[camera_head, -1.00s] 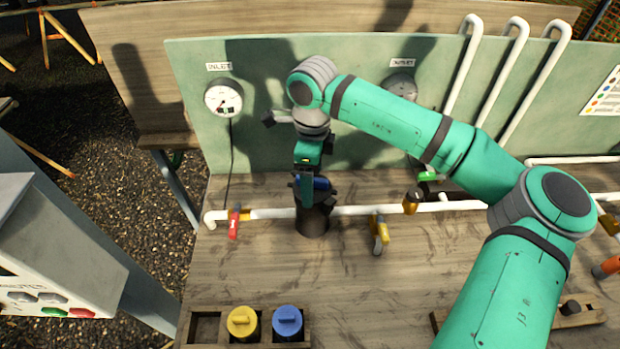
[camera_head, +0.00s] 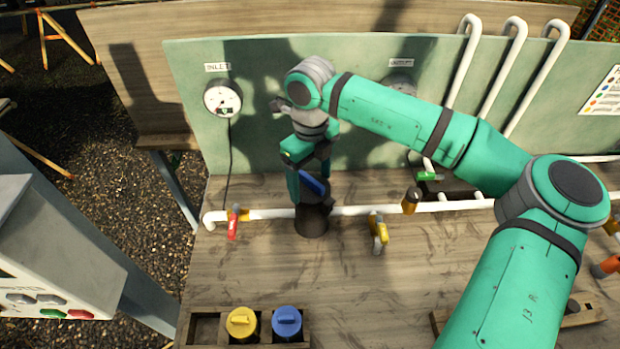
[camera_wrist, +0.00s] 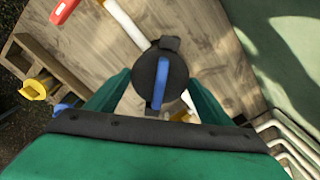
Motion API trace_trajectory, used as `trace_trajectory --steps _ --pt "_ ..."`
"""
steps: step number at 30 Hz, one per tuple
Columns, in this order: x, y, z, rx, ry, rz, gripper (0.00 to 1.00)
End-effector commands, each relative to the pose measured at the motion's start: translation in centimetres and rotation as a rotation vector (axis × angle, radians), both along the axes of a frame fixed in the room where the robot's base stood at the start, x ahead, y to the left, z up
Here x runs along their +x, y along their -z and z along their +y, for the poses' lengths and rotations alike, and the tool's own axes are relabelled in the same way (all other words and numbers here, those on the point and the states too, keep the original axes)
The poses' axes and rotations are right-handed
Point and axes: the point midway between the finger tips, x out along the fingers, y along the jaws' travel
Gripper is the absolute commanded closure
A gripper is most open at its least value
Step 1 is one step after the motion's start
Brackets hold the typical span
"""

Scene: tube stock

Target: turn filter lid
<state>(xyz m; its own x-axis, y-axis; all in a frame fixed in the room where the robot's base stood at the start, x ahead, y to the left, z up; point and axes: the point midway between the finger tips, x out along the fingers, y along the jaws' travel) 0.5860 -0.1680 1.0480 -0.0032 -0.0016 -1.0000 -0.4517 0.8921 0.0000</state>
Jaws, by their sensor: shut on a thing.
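The filter housing (camera_head: 312,224) is a dark upright cylinder set in the white pipe on the bench. Its lid has a blue bar handle (camera_head: 313,184) across the top. In the wrist view the round dark lid (camera_wrist: 148,76) and its blue handle (camera_wrist: 160,84) lie between my fingers. My gripper (camera_head: 310,186) points down over the housing and is shut on the lid, with a green finger on either side. The fingertips are partly hidden by the lid in the wrist view.
A red valve handle (camera_head: 233,224) stands left of the housing and a yellow one (camera_head: 379,229) right of it. A wooden rack (camera_head: 205,328) at the front holds yellow (camera_head: 242,322) and blue (camera_head: 287,321) capped pieces. The front middle bench is clear.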

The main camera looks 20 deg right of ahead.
Motion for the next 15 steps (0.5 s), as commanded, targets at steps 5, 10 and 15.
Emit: trace_trajectory --steps 5,10,15 --pt "0.15 -0.07 -0.09 0.002 0.026 -0.007 0.5" --pt "0.14 -0.07 -0.16 0.003 0.025 -0.006 0.07" --pt "0.06 -0.04 -0.24 0.003 0.025 -0.005 0.04"
